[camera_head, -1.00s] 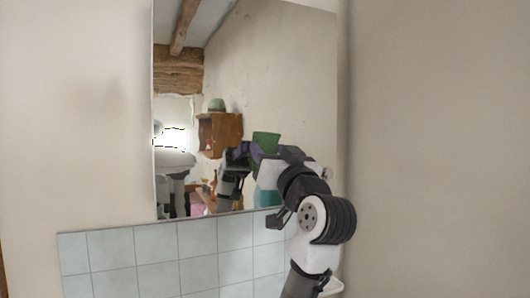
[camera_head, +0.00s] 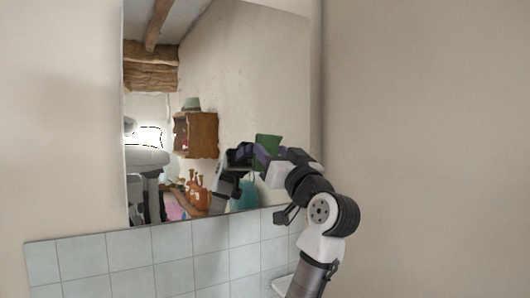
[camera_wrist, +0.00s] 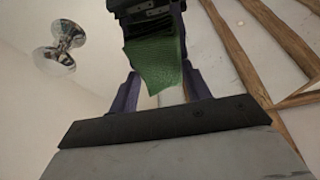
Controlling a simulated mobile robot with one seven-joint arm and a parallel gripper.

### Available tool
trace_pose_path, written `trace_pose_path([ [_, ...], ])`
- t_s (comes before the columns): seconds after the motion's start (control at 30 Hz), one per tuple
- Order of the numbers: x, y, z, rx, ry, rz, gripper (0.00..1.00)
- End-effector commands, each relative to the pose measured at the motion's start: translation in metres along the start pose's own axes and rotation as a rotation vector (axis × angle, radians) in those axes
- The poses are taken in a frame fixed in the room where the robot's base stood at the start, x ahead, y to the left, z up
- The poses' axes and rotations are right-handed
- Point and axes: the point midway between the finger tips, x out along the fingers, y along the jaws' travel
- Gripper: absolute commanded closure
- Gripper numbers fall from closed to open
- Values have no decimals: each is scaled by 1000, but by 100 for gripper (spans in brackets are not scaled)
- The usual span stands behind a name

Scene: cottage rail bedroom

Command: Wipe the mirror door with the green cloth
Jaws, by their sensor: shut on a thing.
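The mirror door (camera_head: 225,60) hangs on the wall above pale tiles and reflects the room and my arm. My gripper (camera_head: 260,152) is in front of its lower right part. It is shut on the green cloth (camera_head: 268,143), a small flat piece. In the wrist view, the cloth (camera_wrist: 155,65) hangs between the purple fingers of my gripper (camera_wrist: 158,82), with what looks like the gripper's dark reflection just beyond. The cloth is at or very near the glass; I cannot tell whether it touches.
A chrome knob (camera_wrist: 45,60) with its reflection shows left in the wrist view. Pale tiles (camera_head: 130,255) run below the mirror, and a white ledge (camera_head: 284,284) is low behind my arm. A bare wall (camera_head: 430,130) stands close on the right.

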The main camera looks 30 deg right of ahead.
Motion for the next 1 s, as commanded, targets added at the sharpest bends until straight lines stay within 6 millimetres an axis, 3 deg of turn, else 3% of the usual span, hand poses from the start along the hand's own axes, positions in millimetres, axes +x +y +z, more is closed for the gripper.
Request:
trace_pose_path([
  [0.27, 0, 1, 2, 1, -6, -1, 81],
  [0.63, -2, -30, 5, 0, -5, -3, 81],
  [1.0, -3, -48, 6, -1, -5, -3, 81],
])
